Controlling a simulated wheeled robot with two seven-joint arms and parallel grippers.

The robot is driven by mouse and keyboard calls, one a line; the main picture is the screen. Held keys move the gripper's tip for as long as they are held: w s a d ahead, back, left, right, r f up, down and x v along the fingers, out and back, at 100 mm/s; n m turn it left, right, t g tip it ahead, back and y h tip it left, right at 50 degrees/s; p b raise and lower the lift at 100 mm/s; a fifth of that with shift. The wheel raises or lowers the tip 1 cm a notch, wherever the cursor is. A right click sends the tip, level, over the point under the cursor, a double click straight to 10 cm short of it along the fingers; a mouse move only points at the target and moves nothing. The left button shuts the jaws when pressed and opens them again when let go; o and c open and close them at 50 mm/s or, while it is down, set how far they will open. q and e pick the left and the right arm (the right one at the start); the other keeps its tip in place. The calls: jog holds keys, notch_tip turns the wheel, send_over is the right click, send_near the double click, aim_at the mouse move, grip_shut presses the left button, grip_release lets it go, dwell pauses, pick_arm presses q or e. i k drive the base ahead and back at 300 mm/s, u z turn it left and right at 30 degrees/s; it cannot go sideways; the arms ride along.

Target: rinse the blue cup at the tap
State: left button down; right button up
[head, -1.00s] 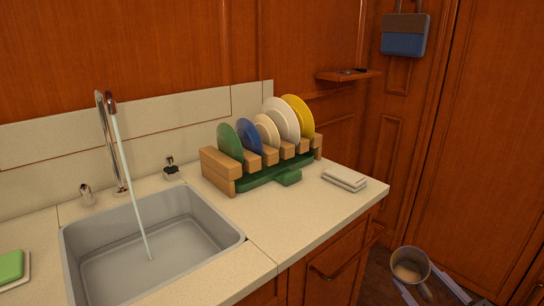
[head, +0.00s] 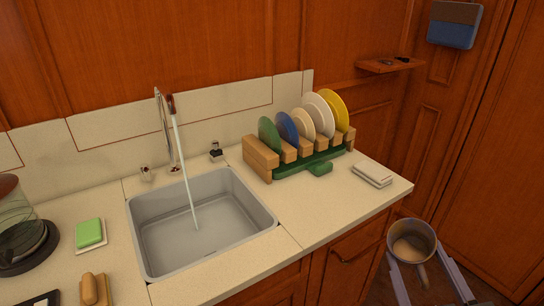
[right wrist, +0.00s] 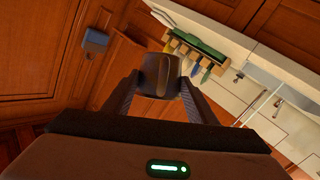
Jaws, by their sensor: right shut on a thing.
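A dark greyish cup (head: 418,230) with a brownish inside and a handle is low at the right in the head view, beside the counter's right end; its colour does not clearly read as blue. My right gripper (head: 414,259) is shut on it, with a finger on each side. The cup also shows between the fingers in the right wrist view (right wrist: 160,75). The tap (head: 171,105) runs a thin stream of water (head: 184,160) into the grey sink (head: 205,250). The cup is well to the right of the sink. My left gripper is out of view.
A wooden plate rack (head: 262,160) with several coloured plates stands right of the sink on the counter (head: 310,215). A folded cloth (head: 372,173) lies near the counter's right end. Green soap (head: 89,232), a brush (head: 91,288) and a glass container (head: 18,215) are at the left.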

aim_at(145, 169)
jog(key=z, duration=1.15)
jog(key=k, duration=1.25)
jog(key=u, duration=0.7)
